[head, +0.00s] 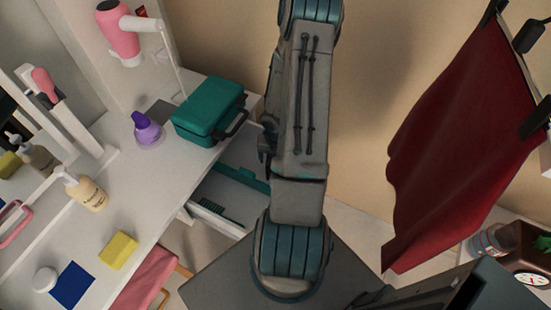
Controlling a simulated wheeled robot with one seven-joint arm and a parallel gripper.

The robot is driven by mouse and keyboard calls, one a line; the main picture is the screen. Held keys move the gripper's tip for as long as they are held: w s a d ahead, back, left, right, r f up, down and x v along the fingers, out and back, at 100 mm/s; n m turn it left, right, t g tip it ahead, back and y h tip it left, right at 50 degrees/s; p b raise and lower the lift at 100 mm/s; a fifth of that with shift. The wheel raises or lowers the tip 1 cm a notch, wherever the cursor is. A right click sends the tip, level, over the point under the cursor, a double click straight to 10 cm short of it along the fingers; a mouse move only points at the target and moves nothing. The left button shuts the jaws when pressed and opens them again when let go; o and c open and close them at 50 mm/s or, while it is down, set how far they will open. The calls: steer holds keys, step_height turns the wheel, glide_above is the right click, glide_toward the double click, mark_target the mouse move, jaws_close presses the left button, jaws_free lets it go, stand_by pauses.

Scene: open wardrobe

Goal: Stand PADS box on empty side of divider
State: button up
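No box with a readable PADS label shows in the head view. An open drawer (216,212) stands out below the counter, partly hidden behind my arm. It holds a dark comb-like item and a teal strip (243,178) near its back. I cannot tell whether this strip is a divider or which side is empty. My arm rises through the middle of the picture and leaves at the top. A dark jagged part shows at the arm's left edge, but I cannot make out gripper fingers.
A teal case (208,112), purple bottle (146,130), soap pump (87,192), yellow block (118,250) and blue flat item (72,284) are on the white counter (165,190). A pink dryer (119,32) hangs above. A red towel (455,130) hangs at right.

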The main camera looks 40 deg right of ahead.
step_height(320, 180, up, 11)
steer(key=p, duration=0.3)
steer(key=a+r+m+h, duration=0.2)
steer(key=a+r+m, duration=0.2)
steer(key=r+m, duration=0.4)
steer(key=a+r+m+h, duration=0.1)
steer(key=a+r+m, duration=0.35)
steer(key=r, duration=0.55)
steer(key=s+a+r+m+t+y, duration=0.1)
steer(key=s+a+r+m, duration=0.3)
steer(key=a+r+m, duration=0.2)
steer(key=s+a+r+m+t+y, duration=0.2)
steer(key=s+a+r+m, duration=0.2)
steer(key=a+m, duration=0.4)
steer(key=shift+r, duration=0.85)
steer(key=shift+a+m, duration=0.1)
steer(key=shift+m, duration=0.15)
